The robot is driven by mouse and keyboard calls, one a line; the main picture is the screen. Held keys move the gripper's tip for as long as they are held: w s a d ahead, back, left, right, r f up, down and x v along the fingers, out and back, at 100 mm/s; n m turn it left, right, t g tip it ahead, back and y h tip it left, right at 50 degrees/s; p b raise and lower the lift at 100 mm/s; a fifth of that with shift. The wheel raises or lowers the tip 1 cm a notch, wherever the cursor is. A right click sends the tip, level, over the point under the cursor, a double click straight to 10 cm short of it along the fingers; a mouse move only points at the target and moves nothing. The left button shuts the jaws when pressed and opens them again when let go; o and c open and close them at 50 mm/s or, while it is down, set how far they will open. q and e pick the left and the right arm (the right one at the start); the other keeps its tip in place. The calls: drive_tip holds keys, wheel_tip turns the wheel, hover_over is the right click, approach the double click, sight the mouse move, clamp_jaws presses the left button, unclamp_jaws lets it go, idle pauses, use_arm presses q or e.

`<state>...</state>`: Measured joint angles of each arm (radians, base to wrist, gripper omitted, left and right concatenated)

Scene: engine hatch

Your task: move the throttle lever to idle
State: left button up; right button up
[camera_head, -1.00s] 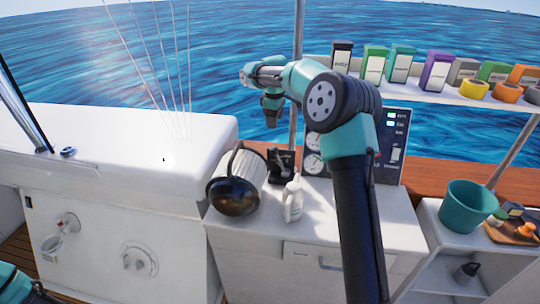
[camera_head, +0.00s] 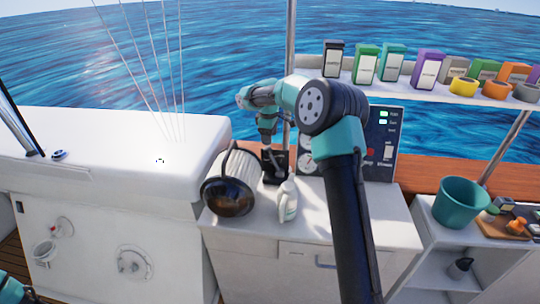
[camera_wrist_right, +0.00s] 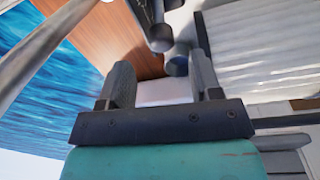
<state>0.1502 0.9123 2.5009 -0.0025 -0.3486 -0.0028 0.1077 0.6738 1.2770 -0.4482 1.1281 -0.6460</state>
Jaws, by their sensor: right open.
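The throttle lever's black base (camera_head: 275,165) stands on the white counter, behind a white bottle and beside a dark-fronted, ribbed white drum. My right gripper (camera_head: 267,143) points down directly above it, and the lever itself is hard to make out there. In the right wrist view a dark shaft with a rounded knob, apparently the throttle lever (camera_wrist_right: 158,36), shows beyond the open fingers of my right gripper (camera_wrist_right: 161,60). The fingers are apart and hold nothing; I cannot tell whether they touch the lever. Only a piece of my left arm shows at bottom left; its gripper is out of view.
The white bottle (camera_head: 287,201) and the drum (camera_head: 231,185) stand close to the lever. A gauge panel (camera_head: 380,146) rises on the right behind my arm. A shelf (camera_head: 405,91) of boxes and tape rolls hangs above. A teal bucket (camera_head: 460,205) stands farther right.

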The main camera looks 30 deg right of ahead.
sight(270, 151)
drive_tip(key=f, duration=0.9)
drive_tip(key=shift+w+d+f, duration=0.25)
drive_tip(key=shift+d+f, duration=0.05)
drive_tip(key=shift+f, duration=0.05)
drive_tip(key=shift+c, duration=0.2)
clamp_jaws()
